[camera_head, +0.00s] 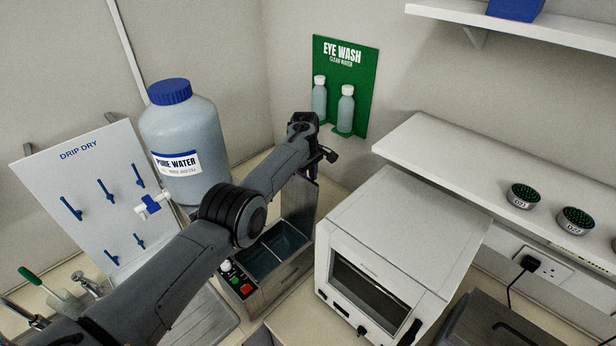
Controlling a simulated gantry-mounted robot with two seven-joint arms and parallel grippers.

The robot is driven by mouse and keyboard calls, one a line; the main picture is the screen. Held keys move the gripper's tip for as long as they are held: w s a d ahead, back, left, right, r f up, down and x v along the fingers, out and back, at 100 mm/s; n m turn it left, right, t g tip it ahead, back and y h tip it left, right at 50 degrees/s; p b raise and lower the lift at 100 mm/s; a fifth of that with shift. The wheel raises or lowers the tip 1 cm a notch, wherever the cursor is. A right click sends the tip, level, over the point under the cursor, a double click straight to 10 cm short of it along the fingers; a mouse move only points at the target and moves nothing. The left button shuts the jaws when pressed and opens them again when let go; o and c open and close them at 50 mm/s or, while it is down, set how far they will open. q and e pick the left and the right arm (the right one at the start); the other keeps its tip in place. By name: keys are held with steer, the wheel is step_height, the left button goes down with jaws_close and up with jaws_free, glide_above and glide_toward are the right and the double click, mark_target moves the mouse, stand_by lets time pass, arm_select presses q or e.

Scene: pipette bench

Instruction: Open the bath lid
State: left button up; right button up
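The bath (272,279) is a metal box with a red switch and knobs on its front panel. Its inside shows, with dark bluish water and a divider. A metal panel that looks like the bath lid (301,212) stands steeply raised at the bath's far end. My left arm reaches across from the lower left, over the bath. My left gripper (314,163) is at the top edge of the raised lid. Its fingertips are small and partly hidden, so I cannot tell whether they grip the lid. My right gripper is not in view.
A white oven (395,250) stands close right of the bath. A pure water bottle (186,135) and a drip dry rack (75,180) are on the left. A green eye wash board (358,85) hangs behind the gripper. A shelf (455,165) is above the oven.

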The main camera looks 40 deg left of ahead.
arm_select(q)
steer(key=shift+r, duration=0.15)
steer(key=shift+r, duration=0.35)
step_height(320, 180, up, 10)
steer(key=b, duration=0.1)
steer(key=shift+s, duration=0.3)
steer(key=shift+s, duration=0.1)
